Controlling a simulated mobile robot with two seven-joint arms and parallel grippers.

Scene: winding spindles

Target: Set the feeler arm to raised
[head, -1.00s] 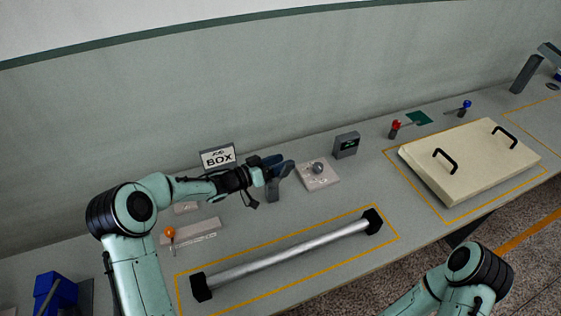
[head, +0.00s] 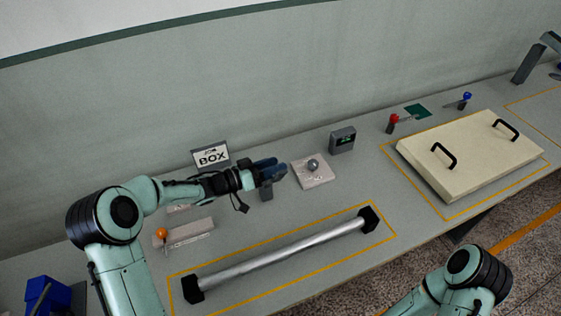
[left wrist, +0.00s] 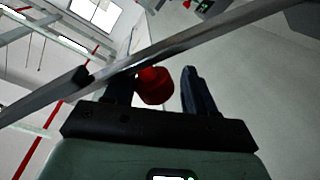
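My left gripper (head: 272,170) is over the table, in front of the BOX sign. A dark grey post (head: 266,192) stands just below it, and the fingers hide its top. In the left wrist view a red knob (left wrist: 153,86) sits between the two fingers (left wrist: 160,92), with a gap to the right finger. A long grey bar (left wrist: 150,50) crosses slantwise in front of the fingers there; it may be the feeler arm, but I cannot tell its joint or setting. My right gripper is out of view; only part of that arm shows.
A plate with a grey ball knob (head: 313,165) lies right of the gripper, and a small display box (head: 342,140) beyond it. An orange-knobbed lever (head: 161,233) is at left. A metal roller (head: 280,254) lies in front. A cream lid with handles (head: 470,160) is at right.

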